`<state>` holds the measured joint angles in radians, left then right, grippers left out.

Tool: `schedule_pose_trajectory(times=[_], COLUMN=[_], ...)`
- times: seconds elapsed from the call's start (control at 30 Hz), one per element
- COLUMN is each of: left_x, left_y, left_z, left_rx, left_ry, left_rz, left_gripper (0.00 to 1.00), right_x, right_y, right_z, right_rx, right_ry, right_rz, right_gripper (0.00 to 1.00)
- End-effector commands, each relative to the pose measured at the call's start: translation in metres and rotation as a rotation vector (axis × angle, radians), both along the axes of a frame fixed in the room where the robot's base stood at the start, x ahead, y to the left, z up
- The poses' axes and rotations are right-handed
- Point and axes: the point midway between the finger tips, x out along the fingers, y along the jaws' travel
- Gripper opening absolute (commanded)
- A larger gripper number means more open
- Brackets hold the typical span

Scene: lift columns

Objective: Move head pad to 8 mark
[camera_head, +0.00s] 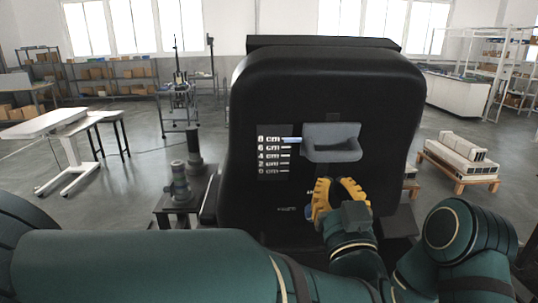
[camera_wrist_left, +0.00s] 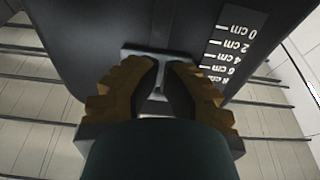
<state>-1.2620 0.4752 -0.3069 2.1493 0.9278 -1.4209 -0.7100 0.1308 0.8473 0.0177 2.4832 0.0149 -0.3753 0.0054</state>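A black backrest (camera_head: 390,110) stands upright in front of me. A black strip (camera_head: 322,42), perhaps the head pad, shows just over its top edge. A grey cupped handle (camera_head: 333,152) sits on its face; it also shows in the left wrist view (camera_wrist_left: 135,54). A light bluish pointer (camera_head: 291,139) beside it lies about level with the top, 8 cm label of the scale (camera_head: 270,158). My left gripper (camera_head: 340,186) has yellow fingers and appears below the handle, with a gap between the fingers. Contact with the handle is unclear. My right gripper is not visible.
A dark stand with posts (camera_head: 180,190) is left of the backrest. A white-topped table (camera_head: 42,122) is at far left, and a pallet with pale blocks (camera_head: 462,160) is at right. Shelves line the back wall. Open floor lies between.

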Motion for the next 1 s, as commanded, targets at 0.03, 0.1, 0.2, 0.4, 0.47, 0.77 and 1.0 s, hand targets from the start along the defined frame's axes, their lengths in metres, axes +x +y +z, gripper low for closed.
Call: schedule_pose_trajectory(times=[0.03,0.1,0.2,0.4,0.47,0.77,1.0], left_x=[-0.007,-0.012,-0.019,-0.033,-0.038,-0.058,-0.063], left_y=[-0.002,-0.003,-0.003,-0.003,-0.004,-0.004,-0.004], left_z=[0.001,-0.001,-0.002,-0.006,-0.007,-0.013,-0.014], left_rx=[-0.005,-0.005,-0.007,-0.006,-0.007,-0.009,-0.008], left_ry=[-0.003,-0.003,-0.004,-0.005,-0.005,-0.005,-0.004], left_rz=[-0.009,-0.010,-0.011,-0.011,-0.012,-0.012,-0.011], left_gripper=[0.00,0.00,0.00,0.00,0.00,0.00,0.00], right_x=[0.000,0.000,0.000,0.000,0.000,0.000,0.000], right_y=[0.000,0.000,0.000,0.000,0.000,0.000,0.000], right_z=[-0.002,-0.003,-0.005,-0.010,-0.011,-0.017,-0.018], right_rx=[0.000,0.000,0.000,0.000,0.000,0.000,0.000], right_ry=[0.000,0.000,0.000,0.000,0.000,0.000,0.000], right_rz=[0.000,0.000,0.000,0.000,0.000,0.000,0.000], right_gripper=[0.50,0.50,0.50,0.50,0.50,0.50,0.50])
